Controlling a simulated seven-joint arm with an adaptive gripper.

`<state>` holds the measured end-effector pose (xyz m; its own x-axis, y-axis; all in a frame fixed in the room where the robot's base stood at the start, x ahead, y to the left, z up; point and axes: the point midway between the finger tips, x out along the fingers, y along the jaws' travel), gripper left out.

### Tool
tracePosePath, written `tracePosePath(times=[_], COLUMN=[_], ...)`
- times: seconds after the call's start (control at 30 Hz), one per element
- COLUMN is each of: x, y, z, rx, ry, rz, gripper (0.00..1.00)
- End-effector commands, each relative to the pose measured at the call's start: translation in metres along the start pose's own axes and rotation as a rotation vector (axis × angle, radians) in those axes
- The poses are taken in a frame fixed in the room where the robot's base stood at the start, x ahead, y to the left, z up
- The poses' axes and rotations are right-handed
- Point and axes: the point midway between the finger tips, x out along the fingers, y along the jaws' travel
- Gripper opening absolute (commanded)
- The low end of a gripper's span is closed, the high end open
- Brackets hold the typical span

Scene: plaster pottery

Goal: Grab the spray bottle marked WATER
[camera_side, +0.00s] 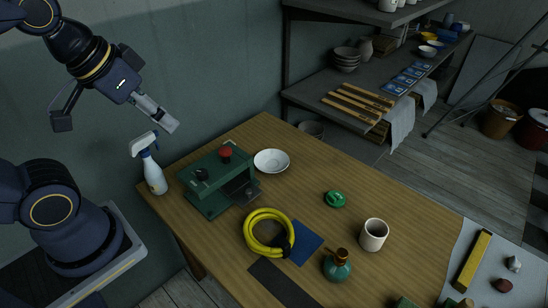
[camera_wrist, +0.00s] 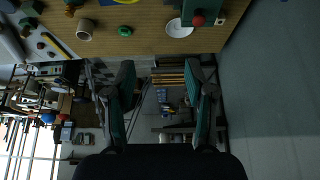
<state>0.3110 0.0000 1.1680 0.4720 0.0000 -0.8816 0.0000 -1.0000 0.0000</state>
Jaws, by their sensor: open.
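A white spray bottle (camera_side: 154,176) with a white and blue-grey trigger head stands upright at the table's left corner in the side view. A mark shows on its body but is too small to read. My gripper (camera_side: 168,122) is in the air above and slightly right of the bottle's head, apart from it. In the wrist view my gripper (camera_wrist: 159,68) has its two fingers spread wide with nothing between them. The spray bottle does not show in the wrist view.
A green machine with a red knob (camera_side: 211,190) stands just right of the bottle.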

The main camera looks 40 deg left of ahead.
Motion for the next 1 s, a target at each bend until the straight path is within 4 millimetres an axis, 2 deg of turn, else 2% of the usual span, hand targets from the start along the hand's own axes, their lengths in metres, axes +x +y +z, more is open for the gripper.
tracePosePath(times=[0.17, 0.27, 0.37, 0.47, 0.57, 0.67, 0.73, 0.8, 0.9, 1.0], x=[0.000, -0.002, -0.011, -0.011, -0.003, 0.010, 0.022, 0.035, 0.051, 0.062], y=[0.000, 0.000, -0.002, -0.024, -0.057, -0.104, -0.144, -0.185, -0.234, -0.264], z=[0.000, 0.000, -0.016, -0.040, -0.059, -0.070, -0.070, -0.062, -0.039, -0.013], rx=[0.019, 0.101, 0.243, 0.342, 0.378, 0.371, 0.338, 0.281, 0.167, 0.062], ry=[0.000, -0.004, 0.003, -0.055, -0.130, -0.220, -0.287, -0.351, -0.421, -0.469], rz=[0.000, 0.001, 0.001, -0.020, -0.036, -0.043, -0.040, -0.031, -0.018, -0.007], gripper=[0.54, 0.54, 0.54, 0.54, 0.54, 0.54, 0.54, 0.54, 0.54, 0.54])
